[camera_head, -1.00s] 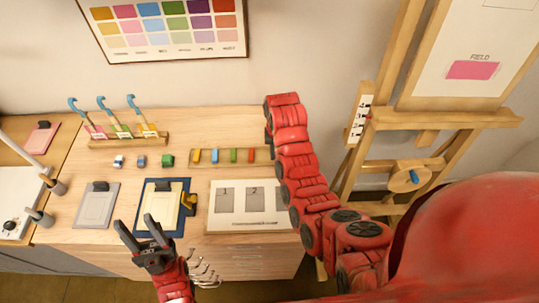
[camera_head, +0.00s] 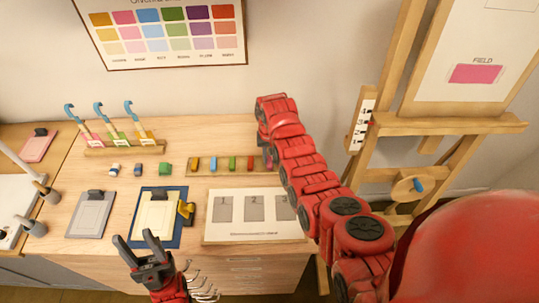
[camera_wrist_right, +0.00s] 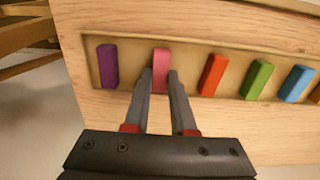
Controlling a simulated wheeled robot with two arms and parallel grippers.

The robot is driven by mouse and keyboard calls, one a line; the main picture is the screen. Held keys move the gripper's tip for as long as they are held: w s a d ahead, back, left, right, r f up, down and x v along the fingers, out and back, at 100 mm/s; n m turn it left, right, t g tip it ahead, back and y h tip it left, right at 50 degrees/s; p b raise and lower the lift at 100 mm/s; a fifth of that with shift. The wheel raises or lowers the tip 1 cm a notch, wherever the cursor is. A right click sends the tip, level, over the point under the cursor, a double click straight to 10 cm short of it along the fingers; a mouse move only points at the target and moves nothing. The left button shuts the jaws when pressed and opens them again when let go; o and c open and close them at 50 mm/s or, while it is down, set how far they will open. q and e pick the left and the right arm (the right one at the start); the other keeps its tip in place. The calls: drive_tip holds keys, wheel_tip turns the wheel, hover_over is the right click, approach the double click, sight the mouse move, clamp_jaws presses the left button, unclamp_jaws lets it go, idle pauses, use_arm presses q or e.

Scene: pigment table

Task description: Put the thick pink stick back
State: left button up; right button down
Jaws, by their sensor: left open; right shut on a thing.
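The thick pink stick (camera_wrist_right: 162,62) stands in the wooden tray (camera_wrist_right: 137,78) in the right wrist view, between a purple stick (camera_wrist_right: 108,66) and a red stick (camera_wrist_right: 213,74). My right gripper (camera_wrist_right: 159,76) is shut on the pink stick, one finger on each side of it. In the head view my right arm hides most of this end of the tray (camera_head: 213,175).
Green (camera_wrist_right: 258,80) and blue (camera_wrist_right: 297,84) sticks stand further along the tray. A numbered board (camera_head: 253,233), blue-backed clipboard (camera_head: 158,218), grey clipboard (camera_head: 91,214) and rack of blue-hooked tools (camera_head: 125,146) are on the table. An easel (camera_head: 450,126) stands at right.

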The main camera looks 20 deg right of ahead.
drive_tip(key=c, duration=0.7)
unclamp_jaws()
drive_tip(key=shift+c, duration=0.2)
drive_tip(key=shift+w, duration=0.1)
